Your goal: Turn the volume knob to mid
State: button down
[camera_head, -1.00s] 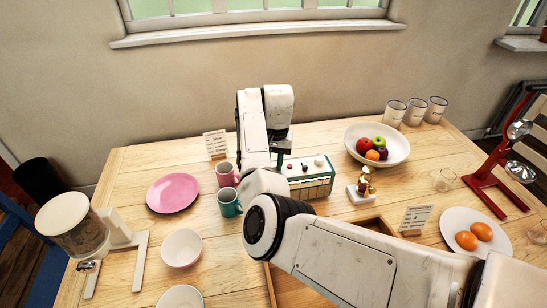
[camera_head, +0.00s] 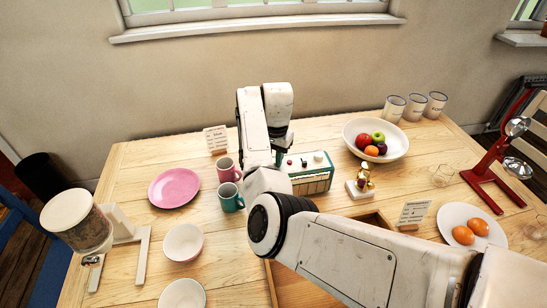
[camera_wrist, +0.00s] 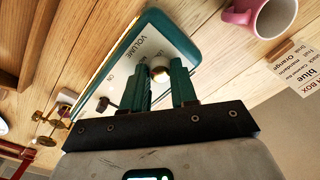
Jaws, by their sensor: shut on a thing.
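The radio (camera_head: 312,182) is a teal box with a pale top panel, standing on the wooden table. In the wrist view its panel (camera_wrist: 150,48) carries a "VOLUME" label and an "ON" label. A round, pale metallic volume knob (camera_wrist: 158,71) sits near that label. My gripper (camera_wrist: 160,66) has green fingers shut on the knob, one on each side. The knob's pointer mark cannot be made out. A dark switch (camera_wrist: 104,103) stands near "ON". In the head view my gripper (camera_head: 281,157) is over the radio's left end, and my arm hides the gripped knob.
A pink mug (camera_head: 227,170) and a teal mug (camera_head: 230,198) stand close left of the radio. A brass-coloured object on a pale base (camera_head: 360,189) is close to its right. A fruit bowl (camera_head: 400,143) is behind right. A card (camera_head: 216,140) stands behind left.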

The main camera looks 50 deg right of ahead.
jog(key=c, duration=0.9)
grip_release()
jog(key=r, duration=0.7)
jog(key=r+b, duration=0.1)
jog(key=r, duration=0.3)
jog(key=shift+s+d, duration=0.1)
jog(key=shift+s, duration=0.15)
jog(key=shift+f, duration=0.15)
